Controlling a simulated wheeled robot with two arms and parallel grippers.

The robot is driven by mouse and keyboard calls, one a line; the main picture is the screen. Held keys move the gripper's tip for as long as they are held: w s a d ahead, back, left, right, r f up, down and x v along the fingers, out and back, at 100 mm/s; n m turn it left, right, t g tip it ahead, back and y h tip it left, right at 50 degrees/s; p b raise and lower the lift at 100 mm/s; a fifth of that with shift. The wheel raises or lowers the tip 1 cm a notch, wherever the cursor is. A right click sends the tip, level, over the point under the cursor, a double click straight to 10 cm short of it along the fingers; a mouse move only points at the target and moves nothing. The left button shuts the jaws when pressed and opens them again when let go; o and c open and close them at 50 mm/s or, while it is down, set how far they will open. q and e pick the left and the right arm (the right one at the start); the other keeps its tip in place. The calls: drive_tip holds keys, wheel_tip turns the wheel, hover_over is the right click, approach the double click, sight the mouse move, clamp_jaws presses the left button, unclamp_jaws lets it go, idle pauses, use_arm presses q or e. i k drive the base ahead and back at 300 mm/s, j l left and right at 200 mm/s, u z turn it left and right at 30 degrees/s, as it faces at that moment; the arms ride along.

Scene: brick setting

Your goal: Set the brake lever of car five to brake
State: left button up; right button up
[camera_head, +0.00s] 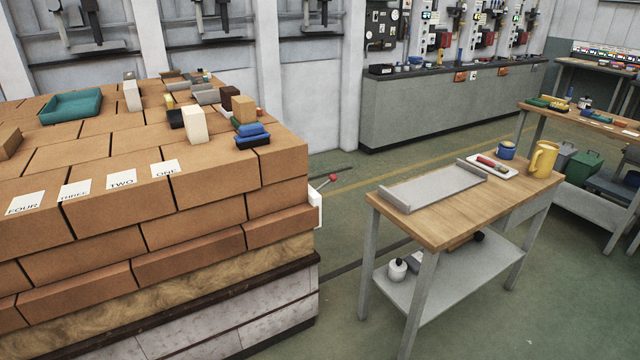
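A lever with a red knob (333,177) sticks out at the right end of the brick-loaded car (215,305). Its thin rod slants up and to the right, away from the load. A white plate (315,204) is on the end of the car just below the rod. No marking for brake or release can be read on it, and no number five is seen on this car. The lower part of the lever is hidden behind the brick stack (205,232). Neither of my grippers is in view.
Cards reading ONE to FOUR lie on the bricks, with a teal tray (70,106) and several small blocks behind. A wooden-topped table (440,225) with a yellow mug (543,160) stands right of the car. Green floor (335,235) lies between them.

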sight(333, 177)
drive_tip(key=i+l, duration=0.6)
drive_tip(key=l, duration=0.25)
drive_tip(key=i+l, duration=0.3)
drive_tip(key=i+l+u, duration=0.1)
drive_tip(key=i+l, duration=0.2)
drive_tip(key=l, duration=0.25)
drive_tip(key=i+l, duration=0.3)
drive_tip(key=l, duration=0.15)
drive_tip(key=i+l, duration=0.25)
drive_tip(key=l, duration=0.15)
drive_tip(key=i+j, duration=0.2)
drive_tip(key=i, duration=0.25)
